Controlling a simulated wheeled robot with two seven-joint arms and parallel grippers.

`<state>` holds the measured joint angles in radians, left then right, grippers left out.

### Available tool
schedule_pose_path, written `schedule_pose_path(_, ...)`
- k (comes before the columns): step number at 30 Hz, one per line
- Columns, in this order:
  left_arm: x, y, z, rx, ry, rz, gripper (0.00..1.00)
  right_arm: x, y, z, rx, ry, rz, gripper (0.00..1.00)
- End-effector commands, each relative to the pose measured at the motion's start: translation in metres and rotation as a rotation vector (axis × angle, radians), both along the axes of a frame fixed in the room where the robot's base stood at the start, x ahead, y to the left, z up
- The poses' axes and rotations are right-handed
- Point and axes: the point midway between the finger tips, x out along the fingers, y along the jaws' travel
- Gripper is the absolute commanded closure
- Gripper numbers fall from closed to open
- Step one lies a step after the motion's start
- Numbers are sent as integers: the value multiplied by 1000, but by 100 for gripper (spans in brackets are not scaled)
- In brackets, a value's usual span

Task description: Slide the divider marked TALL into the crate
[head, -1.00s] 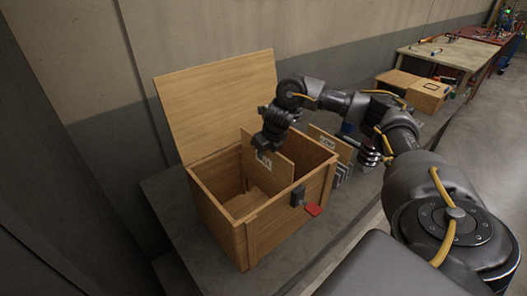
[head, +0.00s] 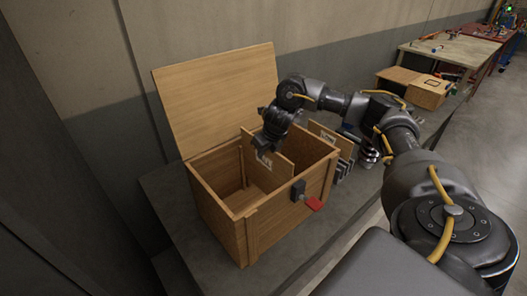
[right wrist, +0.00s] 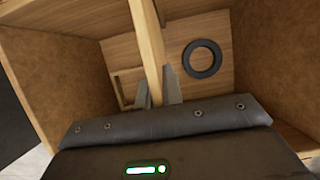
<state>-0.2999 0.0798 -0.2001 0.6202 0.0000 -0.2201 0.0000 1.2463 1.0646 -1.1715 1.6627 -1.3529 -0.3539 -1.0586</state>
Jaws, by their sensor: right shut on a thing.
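The wooden crate (head: 245,216) stands on a grey bench with its lid (head: 218,98) raised. My right gripper (head: 270,147) is shut on the top edge of a wooden divider (head: 281,165). The divider stands roughly upright within the crate opening, its upper part above the rim. Its white label (head: 264,159) is too small to read surely. In the right wrist view the divider (right wrist: 147,40) runs between my fingers (right wrist: 158,92), with crate walls on both sides. Its lower edge and whether it sits in grooves cannot be told. My left gripper is out of view.
Another labelled divider (head: 328,133) stands just right of the crate, near grey upright plates (head: 344,168). A dark ring (right wrist: 202,58) lies inside the crate. A cardboard box (head: 428,93) stands farther right.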

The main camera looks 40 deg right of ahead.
Motion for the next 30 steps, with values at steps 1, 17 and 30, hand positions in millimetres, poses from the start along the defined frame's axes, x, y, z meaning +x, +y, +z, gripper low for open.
schedule_pose_path(1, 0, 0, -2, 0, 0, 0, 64, 0, 0, -2, 0, -2, 0, 100)
schedule_pose_path(17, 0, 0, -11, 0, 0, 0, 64, 1, 0, -15, 1, -2, 0, 100)
schedule_pose_path(30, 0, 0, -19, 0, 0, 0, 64, 1, 0, -26, 1, -2, 0, 100)
